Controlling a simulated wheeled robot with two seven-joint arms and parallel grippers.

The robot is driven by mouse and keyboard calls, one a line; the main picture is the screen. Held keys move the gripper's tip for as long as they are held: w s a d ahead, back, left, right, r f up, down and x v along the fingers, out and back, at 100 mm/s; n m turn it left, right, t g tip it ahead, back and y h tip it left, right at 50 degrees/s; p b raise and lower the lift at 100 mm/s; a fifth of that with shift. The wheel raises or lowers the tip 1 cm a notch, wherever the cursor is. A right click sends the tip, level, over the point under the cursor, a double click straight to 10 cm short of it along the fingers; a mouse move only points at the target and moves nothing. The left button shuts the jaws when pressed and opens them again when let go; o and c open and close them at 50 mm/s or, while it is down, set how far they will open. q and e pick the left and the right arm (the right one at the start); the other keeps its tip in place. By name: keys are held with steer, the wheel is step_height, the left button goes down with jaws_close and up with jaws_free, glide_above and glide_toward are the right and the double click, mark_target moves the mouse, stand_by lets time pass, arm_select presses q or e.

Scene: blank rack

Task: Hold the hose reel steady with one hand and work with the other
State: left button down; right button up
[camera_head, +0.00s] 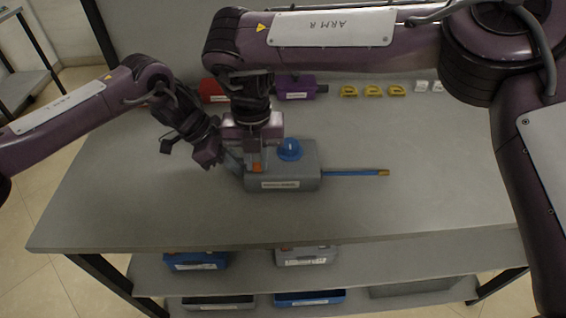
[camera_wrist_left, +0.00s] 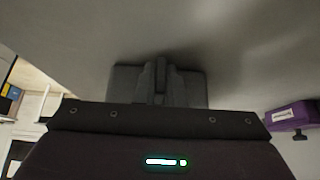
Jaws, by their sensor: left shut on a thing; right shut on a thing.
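The hose reel is a grey box (camera_head: 290,181) with a blue knob (camera_head: 290,150) on top and a label on its front. A blue hose (camera_head: 350,173) with a brass-coloured end sticks out to the right along the table. My left gripper (camera_head: 229,160) is at the reel's left end, shut on it; the exact contact is partly hidden. My right gripper (camera_head: 257,165) comes down over the left part of the reel's top, left of the knob, shut on a small orange part (camera_head: 257,168).
A red box (camera_head: 213,91) and a purple box (camera_head: 296,88) stand behind on the table (camera_head: 430,200). Several yellow pieces (camera_head: 373,90) and white pieces (camera_head: 421,86) lie at the back right. Bins, one blue (camera_head: 196,261), sit on shelves below. The table's right and front are clear.

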steer(key=shift+a, duration=0.65)
stand_by(0.3)
steer(key=o, duration=0.6)
steer(key=shift+w, duration=0.1)
steer(key=shift+o, duration=0.2)
steer(key=shift+r, duration=0.1)
step_height(320, 180, up, 7)
arm_select(q)
steer(key=c, duration=1.5)
jaws_free()
steer(key=shift+o, duration=0.2)
